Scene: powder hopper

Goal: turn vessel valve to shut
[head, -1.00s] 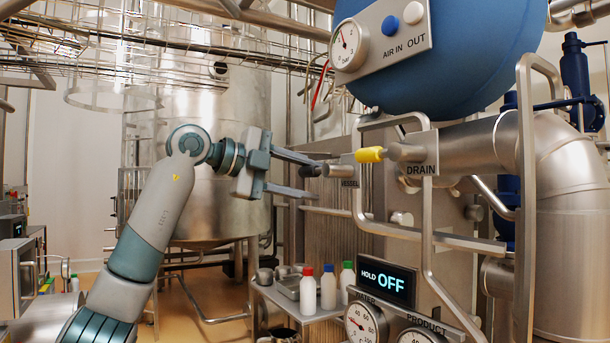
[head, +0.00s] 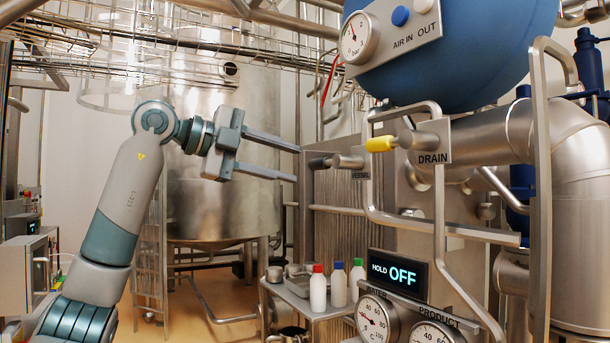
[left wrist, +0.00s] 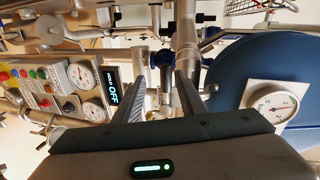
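The vessel valve shows in the head view as a short metal stem with a dark handle (head: 320,163), beside the VESSEL label (head: 360,176). Its handle points left, towards my gripper. My left gripper (head: 298,164) is open, its two fingers spread one above the other. The fingertips are just left of the handle's end, and nothing is held between them. In the left wrist view the fingers of my left gripper (left wrist: 160,82) are also apart, with pipework beyond; I cannot make out the handle there. My right gripper is not in view.
The yellow DRAIN handle (head: 381,144) sits close above and right of the vessel valve. A bent metal guard rail (head: 368,190) runs around the valves. Below are the HOLD OFF display (head: 398,274) and a shelf with several bottles. Free room lies left of the valve.

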